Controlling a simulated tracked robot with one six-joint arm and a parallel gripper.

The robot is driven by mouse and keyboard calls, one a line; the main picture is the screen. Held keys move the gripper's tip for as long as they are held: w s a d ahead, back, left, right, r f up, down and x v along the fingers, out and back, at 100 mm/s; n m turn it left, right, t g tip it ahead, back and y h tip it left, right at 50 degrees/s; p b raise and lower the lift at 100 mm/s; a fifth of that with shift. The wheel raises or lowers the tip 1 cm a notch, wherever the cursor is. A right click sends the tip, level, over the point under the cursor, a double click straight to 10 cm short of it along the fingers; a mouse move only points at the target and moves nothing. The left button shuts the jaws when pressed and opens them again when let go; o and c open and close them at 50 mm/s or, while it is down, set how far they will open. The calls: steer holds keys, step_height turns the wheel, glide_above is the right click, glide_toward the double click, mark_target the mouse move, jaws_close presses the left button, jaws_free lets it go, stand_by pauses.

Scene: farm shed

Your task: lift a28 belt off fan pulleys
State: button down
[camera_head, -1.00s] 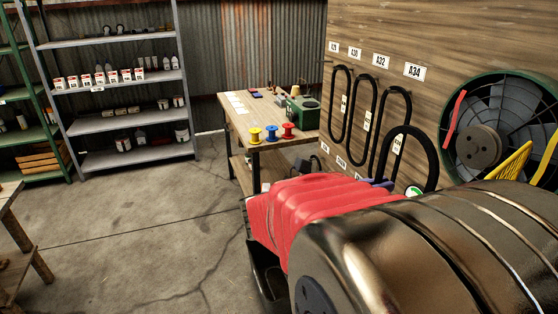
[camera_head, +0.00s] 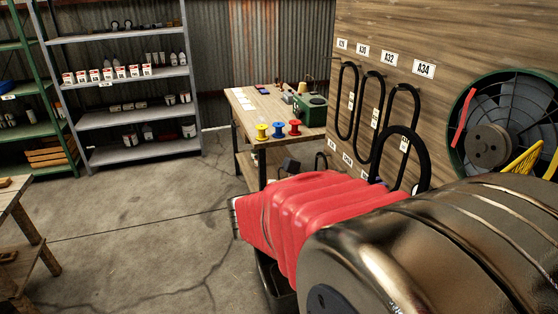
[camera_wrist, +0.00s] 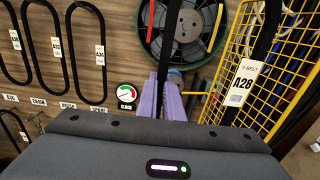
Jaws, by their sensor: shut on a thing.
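The black A28 belt (camera_head: 416,147) stands up as a loop above my arm in the head view, left of the fan (camera_head: 490,135) and seemingly apart from it. In the wrist view one strand of the belt (camera_wrist: 165,40) runs down between the purple fingers of my gripper (camera_wrist: 163,98), which is shut on it. Another strand (camera_wrist: 263,42) on the right carries the white A28 tag (camera_wrist: 241,84). The fan (camera_wrist: 184,38) shows behind the held strand. The fan's pulleys are not clear, and my gripper is hidden in the head view.
Several black belts (camera_head: 345,100) hang on the wooden wall under number labels. A yellow wire guard (camera_wrist: 280,65) is right of the fan in the wrist view, and a round gauge (camera_wrist: 127,93) is left of the fingers. A workbench (camera_head: 270,108) holds coloured spools. Open floor lies left.

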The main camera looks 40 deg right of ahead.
steer(key=v, duration=0.7)
steer(key=shift+w+a, duration=0.2)
steer(key=shift+a, duration=0.1)
stand_by(1.2)
stand_by(0.3)
